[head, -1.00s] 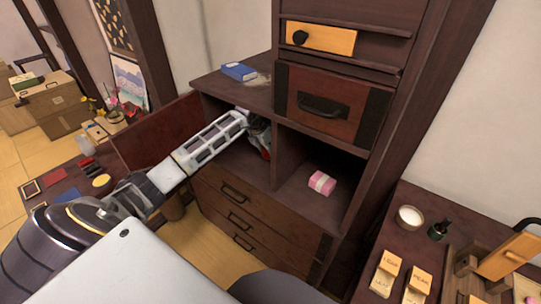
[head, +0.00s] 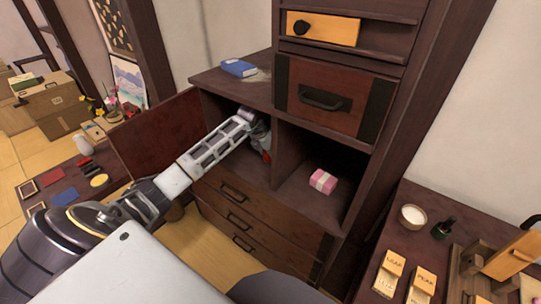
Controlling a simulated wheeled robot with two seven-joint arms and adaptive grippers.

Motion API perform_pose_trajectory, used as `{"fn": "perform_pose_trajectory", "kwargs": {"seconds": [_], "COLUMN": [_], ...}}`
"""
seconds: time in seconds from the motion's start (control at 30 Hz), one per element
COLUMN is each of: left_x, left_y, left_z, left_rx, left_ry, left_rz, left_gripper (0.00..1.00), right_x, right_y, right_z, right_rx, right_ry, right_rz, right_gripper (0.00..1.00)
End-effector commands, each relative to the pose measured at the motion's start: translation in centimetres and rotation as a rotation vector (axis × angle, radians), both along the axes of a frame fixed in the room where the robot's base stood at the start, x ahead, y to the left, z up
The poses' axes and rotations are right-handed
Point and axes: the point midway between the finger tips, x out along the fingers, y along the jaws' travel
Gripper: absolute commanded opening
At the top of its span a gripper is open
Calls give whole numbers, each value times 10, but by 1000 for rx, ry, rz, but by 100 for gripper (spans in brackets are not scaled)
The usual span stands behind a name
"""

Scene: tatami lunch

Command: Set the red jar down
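My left arm reaches from the left into the open left compartment of the dark wooden cabinet (head: 269,180). My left gripper (head: 262,140) is inside that compartment, near its right wall, mostly seen from behind. A small red patch, likely the red jar (head: 267,156), shows just below the gripper, low in the compartment. Most of it is hidden by the gripper. I cannot tell whether the fingers are closed on it or whether it touches the compartment floor. My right gripper is not in view.
A pink box (head: 323,181) lies in the right compartment beyond a divider. A blue book (head: 238,68) lies on the cabinet top. An open door panel (head: 160,133) stands left of my arm. A side table (head: 402,240) with a white cup (head: 412,216) is at right.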

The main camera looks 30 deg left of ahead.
Motion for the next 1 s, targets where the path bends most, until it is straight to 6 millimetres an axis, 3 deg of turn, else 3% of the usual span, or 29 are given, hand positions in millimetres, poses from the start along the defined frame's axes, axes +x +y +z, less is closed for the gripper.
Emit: {"fn": "perform_pose_trajectory", "kwargs": {"seconds": [0.5, 0.53, 0.7, 1.0], "left_x": [0, 0, 0, 0], "left_y": [0, 0, 0, 0], "left_z": [-2, -3, -3, -3], "left_rx": [0, 0, 0, 0], "left_ry": [-2, 0, 0, 0], "left_rz": [0, 0, 0, 0], "left_gripper": [0, 63, 81, 81], "right_x": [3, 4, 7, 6], "right_y": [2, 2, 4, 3], "right_z": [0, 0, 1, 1], "right_rx": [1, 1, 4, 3], "right_ry": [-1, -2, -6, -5], "right_rz": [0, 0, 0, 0], "right_gripper": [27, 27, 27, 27]}}
